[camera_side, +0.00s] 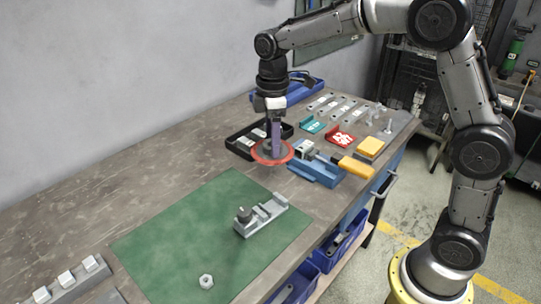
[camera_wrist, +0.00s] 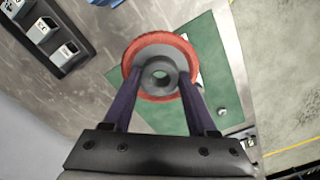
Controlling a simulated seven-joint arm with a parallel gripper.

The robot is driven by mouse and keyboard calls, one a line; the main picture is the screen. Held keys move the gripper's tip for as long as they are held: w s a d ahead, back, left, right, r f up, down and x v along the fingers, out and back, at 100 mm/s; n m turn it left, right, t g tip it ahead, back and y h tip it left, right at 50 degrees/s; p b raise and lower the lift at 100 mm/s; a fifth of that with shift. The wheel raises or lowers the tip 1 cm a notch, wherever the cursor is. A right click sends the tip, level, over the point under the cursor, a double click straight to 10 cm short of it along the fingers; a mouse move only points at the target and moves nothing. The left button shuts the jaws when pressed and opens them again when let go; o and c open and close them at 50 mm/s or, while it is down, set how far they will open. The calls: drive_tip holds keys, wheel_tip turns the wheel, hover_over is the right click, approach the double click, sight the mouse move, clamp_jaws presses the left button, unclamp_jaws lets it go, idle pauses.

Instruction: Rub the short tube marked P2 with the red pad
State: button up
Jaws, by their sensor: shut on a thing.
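My gripper (camera_side: 275,148) points down and is shut on the grey hub of a round red-rimmed pad (camera_side: 261,159). In the wrist view the gripper (camera_wrist: 161,82) has a finger on either side of the hub, and the red pad (camera_wrist: 135,57) shows around it. The pad is in the air over the bench, near the black tray and the blue vise. A grey clamp fixture (camera_side: 263,216) with a dark round part (camera_side: 243,214) stands on the green mat. I cannot read a P2 mark anywhere, so I cannot tell which piece is that tube.
A black tray (camera_side: 232,147) with grey pieces is behind the pad. A blue vise (camera_side: 318,176) with a yellow-handled tool (camera_side: 356,167) is to its right. A nut (camera_side: 206,282) lies on the green mat (camera_side: 165,245), which is otherwise mostly clear. Grey blocks (camera_side: 67,279) stand at lower left.

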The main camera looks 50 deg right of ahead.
drive_tip(key=w+d, duration=0.3)
drive_tip(key=d, duration=0.7)
drive_tip(key=m, duration=0.2)
approach(304, 146)
drive_tip(key=shift+d+f, duration=0.1)
drive_tip(key=shift+f, duration=2.45)
drive_tip(key=shift+a+f, duration=0.5)
drive_tip(key=shift+f, duration=0.05)
drive_tip(key=shift+a, duration=1.55)
drive_tip(key=shift+d, duration=1.9)
drive_tip(key=shift+d+r, duration=0.15)
drive_tip(key=shift+d, duration=0.1)
wheel_tip(304, 146, up, 8)
